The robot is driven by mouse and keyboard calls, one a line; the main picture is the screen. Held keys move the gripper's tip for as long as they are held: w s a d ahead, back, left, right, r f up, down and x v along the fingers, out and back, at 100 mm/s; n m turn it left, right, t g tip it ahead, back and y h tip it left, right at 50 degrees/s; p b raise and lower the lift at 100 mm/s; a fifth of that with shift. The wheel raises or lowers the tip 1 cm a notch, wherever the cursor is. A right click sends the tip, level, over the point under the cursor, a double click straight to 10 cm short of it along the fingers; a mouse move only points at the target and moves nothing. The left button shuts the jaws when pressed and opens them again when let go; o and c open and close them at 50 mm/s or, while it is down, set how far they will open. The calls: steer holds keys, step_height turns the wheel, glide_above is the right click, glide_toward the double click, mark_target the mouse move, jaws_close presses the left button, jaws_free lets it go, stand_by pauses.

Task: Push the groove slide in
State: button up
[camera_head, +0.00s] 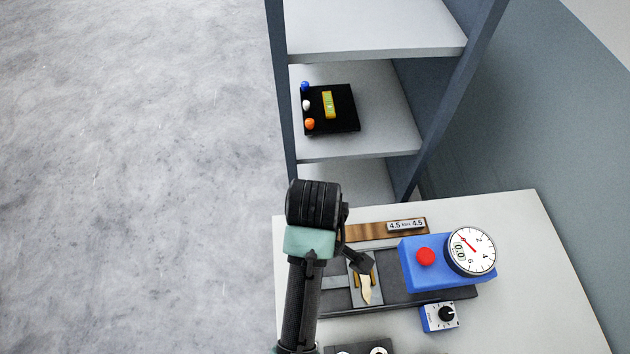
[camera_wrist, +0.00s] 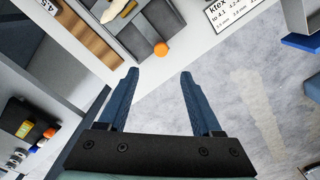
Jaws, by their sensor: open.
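The dark test device (camera_head: 395,298) lies on the pale table, with a grey grooved part (camera_head: 356,294) set in it. A cream pointed piece (camera_head: 367,289) lies on that part; it also shows at the top of the wrist view (camera_wrist: 115,9). In the wrist view an orange ball knob (camera_wrist: 160,48) sits at the near end of the grey slide (camera_wrist: 143,42). My gripper (camera_wrist: 158,72) is open and empty, its two blue fingers apart, with the knob just beyond the gap between the tips. Contact cannot be told. In the head view my arm hides the knob and fingertips.
A blue box (camera_head: 420,277) with a red button (camera_head: 425,257) and a dial gauge (camera_head: 471,251) stands on the device. A small knob box (camera_head: 439,316) is in front. A shelf (camera_head: 350,155) behind holds a black tray (camera_head: 343,122). Open floor lies left.

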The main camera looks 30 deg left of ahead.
step_height(320, 180, down, 12)
steer(key=shift+s+f+p, duration=0.15)
steer(key=shift+f+p, duration=0.1)
steer(key=shift+p, duration=0.35)
steer(key=shift+c, duration=0.2)
jaws_close()
stand_by(1.1)
